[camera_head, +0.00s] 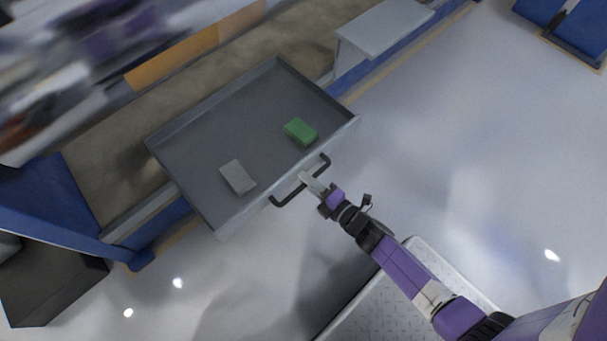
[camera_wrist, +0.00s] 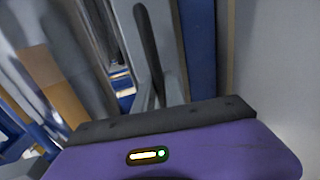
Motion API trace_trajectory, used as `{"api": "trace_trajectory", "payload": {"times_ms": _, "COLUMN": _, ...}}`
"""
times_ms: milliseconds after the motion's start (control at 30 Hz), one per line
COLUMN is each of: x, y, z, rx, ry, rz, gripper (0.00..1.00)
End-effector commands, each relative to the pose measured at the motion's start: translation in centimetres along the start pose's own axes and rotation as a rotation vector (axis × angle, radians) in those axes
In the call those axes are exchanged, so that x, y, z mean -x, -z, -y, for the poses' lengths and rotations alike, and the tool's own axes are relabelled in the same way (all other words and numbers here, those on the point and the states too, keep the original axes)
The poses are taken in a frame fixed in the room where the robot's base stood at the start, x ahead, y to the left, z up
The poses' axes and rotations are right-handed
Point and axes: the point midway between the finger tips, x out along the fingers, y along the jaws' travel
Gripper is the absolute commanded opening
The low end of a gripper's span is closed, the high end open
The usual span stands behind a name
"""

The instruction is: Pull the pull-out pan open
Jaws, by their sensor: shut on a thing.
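The pull-out pan (camera_head: 205,135) is a shallow grey tray that stands out from the blue-framed machine in the head view. A black bar handle (camera_head: 288,198) runs along its front wall. My gripper (camera_head: 306,180) is at the middle of this handle, shut on it. In the wrist view the gripper fingers (camera_wrist: 165,90) reach up to the dark handle bar (camera_wrist: 148,50). The contact itself is partly hidden by the fingers. A green block (camera_head: 300,131) and a grey block (camera_head: 238,177) lie in the pan.
A light grey shelf (camera_head: 385,27) juts out to the right of the pan. A dark box (camera_head: 50,290) stands at the lower left beside a blue frame post (camera_head: 60,215). The pale floor (camera_head: 480,150) to the right of the pan is clear.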

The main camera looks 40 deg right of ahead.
Motion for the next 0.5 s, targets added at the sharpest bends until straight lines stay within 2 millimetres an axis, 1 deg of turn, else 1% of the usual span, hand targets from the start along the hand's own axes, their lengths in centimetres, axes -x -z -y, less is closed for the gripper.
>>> {"api": "trace_trajectory", "payload": {"times_ms": 300, "x": 0.08, "y": -0.02, "z": 0.10, "rx": 0.000, "ry": 0.002, "rz": 0.001, "gripper": 0.00}}
{"api": "trace_trajectory", "payload": {"times_ms": 333, "x": 0.08, "y": -0.02, "z": 0.10, "rx": 0.000, "ry": 0.002, "rz": 0.001, "gripper": 0.20}}
{"api": "trace_trajectory", "payload": {"times_ms": 367, "x": 0.07, "y": -0.02, "z": 0.09, "rx": 0.000, "ry": 0.002, "rz": 0.001, "gripper": 0.26}}
{"api": "trace_trajectory", "payload": {"times_ms": 400, "x": 0.07, "y": -0.02, "z": 0.09, "rx": 0.000, "ry": 0.002, "rz": 0.001, "gripper": 0.34}}
{"api": "trace_trajectory", "payload": {"times_ms": 433, "x": 0.07, "y": -0.02, "z": 0.08, "rx": 0.000, "ry": 0.002, "rz": 0.001, "gripper": 0.36}}
{"api": "trace_trajectory", "payload": {"times_ms": 500, "x": 0.06, "y": -0.01, "z": 0.07, "rx": 0.000, "ry": 0.001, "rz": 0.000, "gripper": 0.36}}
